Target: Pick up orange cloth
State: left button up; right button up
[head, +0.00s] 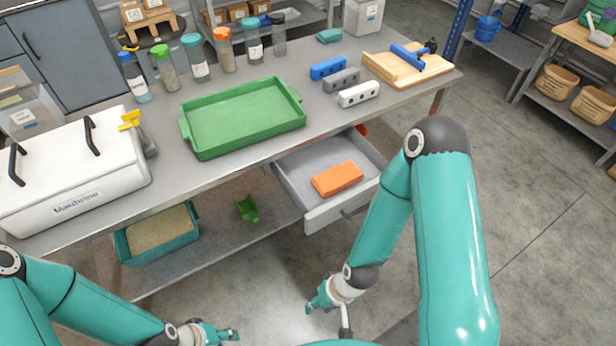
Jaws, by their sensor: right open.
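The orange cloth (338,179) is a flat folded block in an open grey drawer (318,217) under the bench top. It lies near the drawer's front, apart from both grippers. My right gripper (328,314) is open and empty, low in front of the bench, below and nearer than the drawer. My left gripper (222,333) is at the bottom edge of the head view, away from the cloth; its jaw state is unclear.
The bench (285,145) holds a green tray (240,116), a white cooler (70,170), several jars, three socketed blocks (341,80) and a wooden board (405,68). A substrate bin (158,238) and green scoop (247,209) are on the lower shelf. Floor to the right is clear.

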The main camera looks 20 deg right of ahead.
aim_at(337, 179)
jog(key=z, duration=0.5)
jog(key=i, duration=0.25)
jog(key=u, duration=3.35)
jog(key=k, duration=1.6)
jog(key=z, duration=1.4)
jog(key=k, duration=0.2)
jog(key=z, duration=0.15)
jog(key=i, duration=0.3)
jog(key=u, duration=0.1)
